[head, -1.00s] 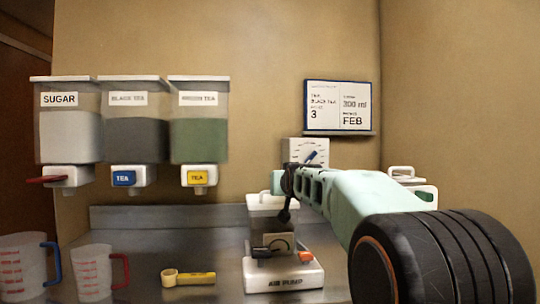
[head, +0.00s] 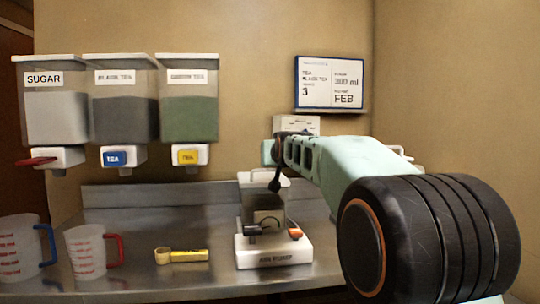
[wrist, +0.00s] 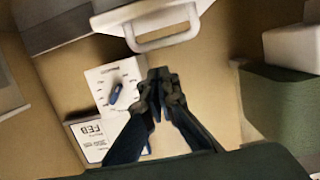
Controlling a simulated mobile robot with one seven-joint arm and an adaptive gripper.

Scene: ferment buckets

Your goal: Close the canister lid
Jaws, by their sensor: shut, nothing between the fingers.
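A pale canister (head: 263,197) with a white handled lid stands behind the air pump on the counter. In the wrist view the white lid handle (wrist: 163,43) shows at the top, close beyond my fingertips. My gripper (head: 275,187) points down in front of the lid in the head view. The wrist view shows my gripper (wrist: 157,78) with its dark fingers together and empty, apart from the handle. My gripper and arm hide part of the lid, so I cannot tell how far open it is.
The white air pump (head: 272,254) stands in front of the canister. A yellow scoop (head: 185,255) and two measuring cups (head: 88,255) are to the left. Wall dispensers (head: 190,105) hang at left. A dial box (wrist: 113,86) and a calendar board (head: 331,83) are on the wall.

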